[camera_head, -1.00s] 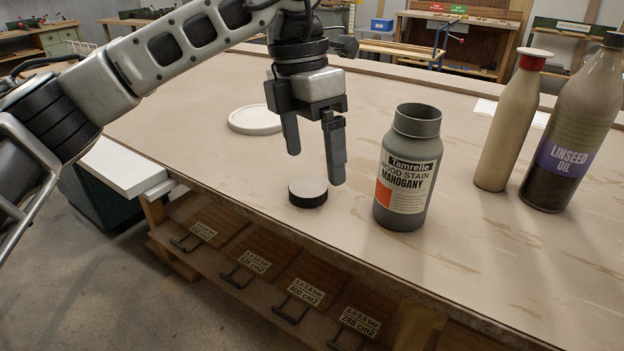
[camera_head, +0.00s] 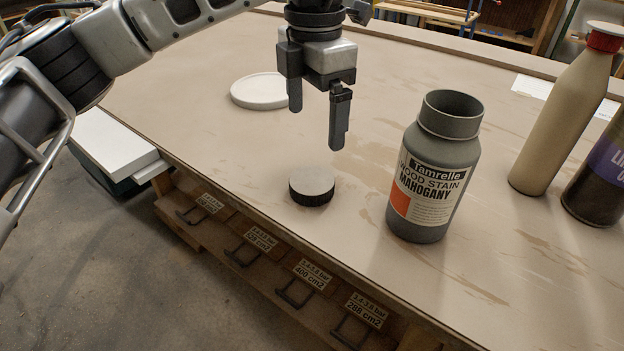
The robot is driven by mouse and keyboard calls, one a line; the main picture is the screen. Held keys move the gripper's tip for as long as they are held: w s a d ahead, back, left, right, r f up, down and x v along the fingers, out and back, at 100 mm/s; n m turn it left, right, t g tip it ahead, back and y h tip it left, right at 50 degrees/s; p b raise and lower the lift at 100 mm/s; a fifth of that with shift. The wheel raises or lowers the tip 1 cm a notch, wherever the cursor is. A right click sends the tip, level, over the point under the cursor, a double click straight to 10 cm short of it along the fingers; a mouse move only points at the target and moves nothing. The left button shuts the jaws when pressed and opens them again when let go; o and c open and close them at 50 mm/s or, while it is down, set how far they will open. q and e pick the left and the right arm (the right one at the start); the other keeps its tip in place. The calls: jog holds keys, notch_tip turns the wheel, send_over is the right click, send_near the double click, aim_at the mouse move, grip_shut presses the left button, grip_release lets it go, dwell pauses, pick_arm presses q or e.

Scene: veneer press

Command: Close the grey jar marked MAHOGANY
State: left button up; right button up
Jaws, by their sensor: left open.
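The grey jar (camera_head: 432,175) marked MAHOGANY stands upright on the bench, its mouth open and uncovered. A round lid (camera_head: 312,185) with a black ribbed rim and a pale top lies flat on the bench, left of the jar and near the front edge. My left gripper (camera_head: 317,128) points down with its two dark fingers apart and nothing between them. It hangs above and slightly behind the lid, left of the jar, touching neither. My right gripper is not in view.
A white round dish (camera_head: 259,92) lies behind the left gripper. A beige bottle (camera_head: 565,115) with a red and white top and a dark linseed oil bottle (camera_head: 601,178) stand at the right. The bench top (camera_head: 350,270) is clear around the lid. Drawers show below the front edge.

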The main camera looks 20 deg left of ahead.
pick_arm(q)
send_over(312, 179)
notch_tip(312, 179, down, 6)
jog(key=shift+d+f, duration=0.15)
notch_tip(312, 179, down, 5)
jog(key=shift+f+p, duration=0.1)
jog(key=shift+p, duration=0.6)
jog(key=c, duration=1)
